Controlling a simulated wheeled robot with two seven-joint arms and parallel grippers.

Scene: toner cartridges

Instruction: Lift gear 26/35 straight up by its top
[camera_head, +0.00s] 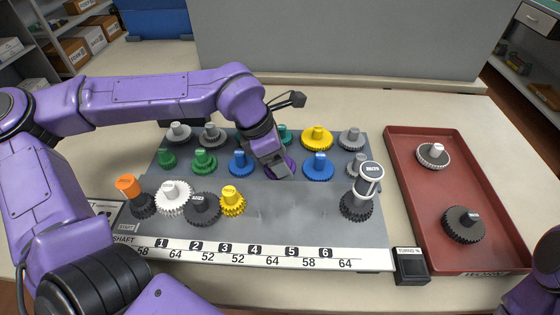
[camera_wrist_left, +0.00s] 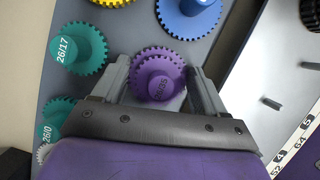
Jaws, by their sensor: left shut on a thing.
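The purple gear (camera_wrist_left: 158,72) sits between the two fingers of my left gripper (camera_wrist_left: 159,66) in the left wrist view. My left gripper is shut on this gear's top. I cannot tell whether the gear touches the board. My right gripper is out of view.
A blue gear (camera_head: 318,167) stands close right of my left gripper, another blue gear (camera_head: 240,163) close left. A teal gear (camera_wrist_left: 78,48) marked 26/17 is nearby. Several gears line the board's front left. A red tray (camera_head: 408,175) at right holds two gears.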

